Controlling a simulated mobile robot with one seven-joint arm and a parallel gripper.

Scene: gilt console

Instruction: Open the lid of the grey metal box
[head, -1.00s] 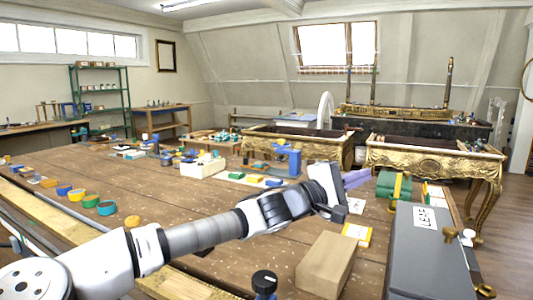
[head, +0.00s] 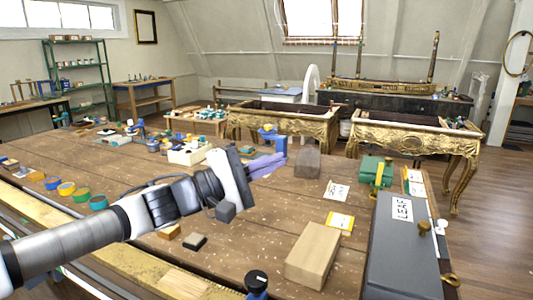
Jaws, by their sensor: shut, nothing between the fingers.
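The grey metal box (head: 393,262) stands at the right end of the workbench. Its lid looks shut and carries a white "LEAF" label (head: 402,208) and a brass knob (head: 425,228). Brass fittings show along its right side. My gripper (head: 268,164), with purple fingers, is shut and empty above the middle of the bench. It points right and is well to the left of the box, apart from it.
A wooden block (head: 313,254) stands just left of the box, with a yellow-edged card (head: 340,222) behind it. A green strapped block (head: 377,171) is beyond the box. Several small pots line the bench's left side. A dark-topped knob (head: 257,281) is at the front.

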